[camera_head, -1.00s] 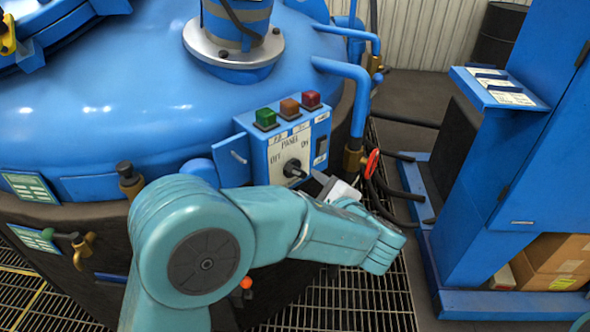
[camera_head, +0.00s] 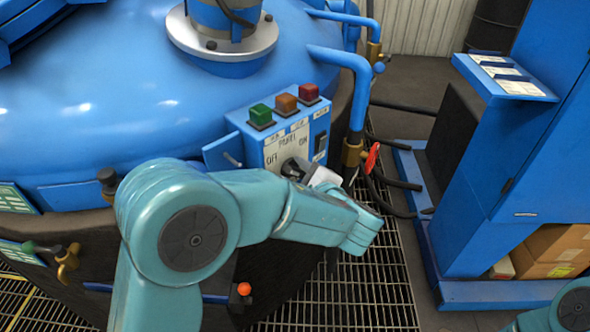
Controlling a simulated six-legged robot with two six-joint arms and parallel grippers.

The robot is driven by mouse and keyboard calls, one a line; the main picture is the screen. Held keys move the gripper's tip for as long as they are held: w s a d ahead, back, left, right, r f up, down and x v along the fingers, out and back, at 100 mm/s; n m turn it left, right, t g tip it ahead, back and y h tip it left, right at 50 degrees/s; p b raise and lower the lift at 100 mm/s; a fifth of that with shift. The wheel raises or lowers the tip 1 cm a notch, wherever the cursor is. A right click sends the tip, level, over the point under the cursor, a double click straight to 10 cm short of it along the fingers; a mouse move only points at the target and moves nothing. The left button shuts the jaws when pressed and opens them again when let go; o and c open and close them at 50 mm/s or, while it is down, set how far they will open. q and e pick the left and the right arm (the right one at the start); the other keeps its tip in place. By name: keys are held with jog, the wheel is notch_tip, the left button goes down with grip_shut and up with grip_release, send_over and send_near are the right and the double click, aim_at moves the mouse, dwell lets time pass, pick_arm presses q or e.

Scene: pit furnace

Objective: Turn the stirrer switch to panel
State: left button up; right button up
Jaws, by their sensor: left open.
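The stirrer switch (camera_head: 291,167) is a dark rotary knob on the front of a blue control box (camera_head: 258,158). The plate reads PANEL above, OFF at left and ON at right. My left arm comes in from the lower left, and its forearm crosses just below the box. My left gripper (camera_head: 308,172) is open at the knob, its pale body (camera_head: 324,177) just right of it. The arm hides part of the fingers and the lower plate, so I cannot tell whether they touch the knob or where its pointer stands. My right gripper is not in view.
Green (camera_head: 260,113), orange (camera_head: 286,101) and red (camera_head: 309,92) buttons top the box, and a black rocker switch (camera_head: 320,143) is at its right. A pipe with a red valve handle (camera_head: 372,157) stands close right. A blue cabinet (camera_head: 470,220) is farther right, beyond open floor.

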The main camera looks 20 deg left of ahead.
pick_arm(q)
grip_shut()
jog(key=shift+r+m+p, duration=0.25)
jog(key=shift+m+p, duration=0.15)
jog(key=shift+p, duration=0.55)
jog(key=m+g+p, duration=0.1)
jog(key=p, duration=0.2)
jog(key=m+g+p, duration=0.1)
jog(key=m+p, duration=0.1)
jog(key=p, duration=0.1)
jog(key=shift+w+d+r+y, duration=0.15)
jog(key=shift+w+y, duration=0.05)
jog(key=shift+y, duration=0.1)
jog(key=shift+w+d+f+m+g+y+p, duration=0.1)
jog(key=shift+m+g+y+p, duration=0.1)
jog(key=shift+m+g+p, duration=0.5)
jog(key=shift+f+m+g+y+p, duration=0.15)
jog(key=shift+m+p, duration=0.25)
jog(key=shift+p, duration=0.65)
grip_release()
